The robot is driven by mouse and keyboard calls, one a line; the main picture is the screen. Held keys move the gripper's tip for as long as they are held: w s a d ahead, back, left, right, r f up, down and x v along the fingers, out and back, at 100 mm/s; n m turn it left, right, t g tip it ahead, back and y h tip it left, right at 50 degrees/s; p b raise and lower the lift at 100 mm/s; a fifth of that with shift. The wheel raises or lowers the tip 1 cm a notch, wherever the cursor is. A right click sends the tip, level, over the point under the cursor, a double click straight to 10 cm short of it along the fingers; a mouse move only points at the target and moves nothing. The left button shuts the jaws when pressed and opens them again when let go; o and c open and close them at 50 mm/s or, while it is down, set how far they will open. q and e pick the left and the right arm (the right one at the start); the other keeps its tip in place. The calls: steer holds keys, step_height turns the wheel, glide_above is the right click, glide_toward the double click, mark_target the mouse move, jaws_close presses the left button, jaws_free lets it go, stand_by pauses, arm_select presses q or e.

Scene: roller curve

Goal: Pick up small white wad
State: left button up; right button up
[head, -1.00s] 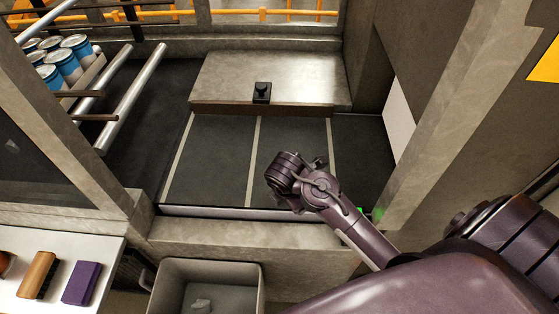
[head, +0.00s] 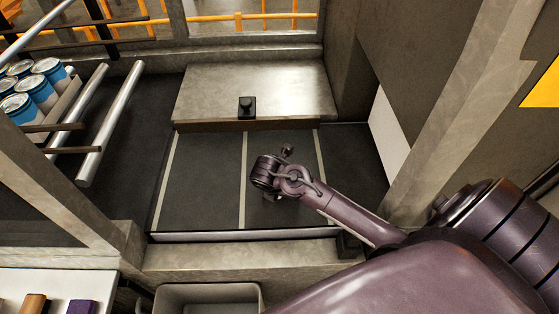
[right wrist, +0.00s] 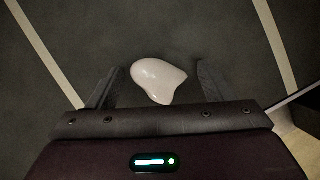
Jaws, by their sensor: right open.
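A small white wad (right wrist: 158,80), smooth and rounded with a pointed lobe, lies on the dark floor panel in the right wrist view. My right gripper (right wrist: 160,66) is open, with one dark finger on each side of the wad and a gap to both. In the head view my right wrist (head: 268,172) is over the dark striped panel (head: 205,180), and the wad cannot be made out there; the arm may hide it. My left gripper is not in view.
A raised ledge with a black knob (head: 247,107) stands behind the panel. Metal rollers (head: 108,120) and blue-white cans (head: 35,95) are at left. A grey bin (head: 208,292) is at the front. A beige post (head: 455,110) stands at right.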

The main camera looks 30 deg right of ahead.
steer(key=shift+s+r, duration=0.1)
steer(key=c, duration=1)
steer(key=shift+c, duration=0.2)
